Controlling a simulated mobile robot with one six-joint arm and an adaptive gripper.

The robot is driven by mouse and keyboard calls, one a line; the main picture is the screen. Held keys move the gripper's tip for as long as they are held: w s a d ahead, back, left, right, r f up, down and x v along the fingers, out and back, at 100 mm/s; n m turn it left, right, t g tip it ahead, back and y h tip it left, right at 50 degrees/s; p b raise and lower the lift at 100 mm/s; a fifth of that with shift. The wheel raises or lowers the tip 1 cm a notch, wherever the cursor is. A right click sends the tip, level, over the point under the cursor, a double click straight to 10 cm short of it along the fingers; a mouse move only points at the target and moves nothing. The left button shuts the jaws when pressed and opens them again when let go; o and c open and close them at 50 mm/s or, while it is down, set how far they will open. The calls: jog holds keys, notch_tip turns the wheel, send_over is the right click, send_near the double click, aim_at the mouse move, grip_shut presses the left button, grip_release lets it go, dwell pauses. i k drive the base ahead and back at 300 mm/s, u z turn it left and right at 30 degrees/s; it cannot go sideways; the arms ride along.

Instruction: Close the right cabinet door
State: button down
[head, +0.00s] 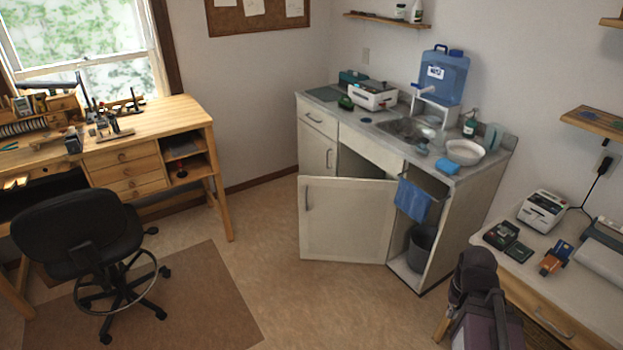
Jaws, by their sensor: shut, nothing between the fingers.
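The right cabinet door (345,222) of the sink cabinet stands wide open. It is a pale panel swung out in front of the cabinet, and its handle (307,199) is near its free left edge. Its right edge meets the cabinet beside the open shelf bay. Part of the dark cabinet opening (362,164) shows above the door; the door hides the rest. The left cabinet door (317,148) looks shut, with a handle on its right side. My gripper is not in view.
A black swivel chair (80,240) and a wooden workbench (140,135) stand at left. A blue towel (413,201) and grey bin (421,246) are right of the door. The middle floor (265,270) is clear.

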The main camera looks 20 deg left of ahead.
aim_at(341, 219)
jog(key=u, duration=0.15)
jog(key=i, duration=0.95)
jog(key=u, duration=0.4)
